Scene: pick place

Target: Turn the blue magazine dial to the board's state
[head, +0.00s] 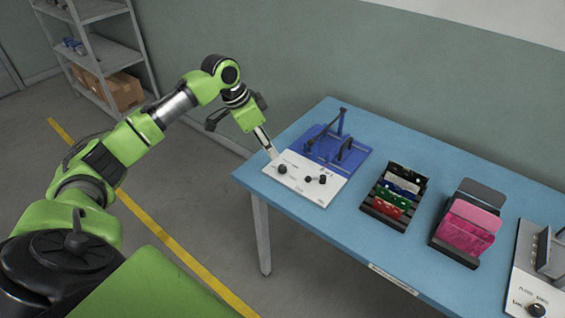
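The blue magazine (335,143) is a blue plate with upright blue parts at the left end of the blue table. A white panel (312,190) joins its front edge. The panel carries a black dial (282,169) on its left and a black knob (322,179) farther right. Any markings around them are too small to read. My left gripper (273,155) points down at the panel's left side, with its tips just above and behind the left dial. Contact cannot be made out. Its fingers appear as one narrow pale strip, so the opening is unclear. My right gripper is out of view.
On the blue table (385,258), a black rack (378,210) holds several coloured boards. A dark holder with pink pieces (464,232) stands right of it. A white-panelled unit with a black knob (536,309) is at the right edge. A grey shelf (105,50) stands back left.

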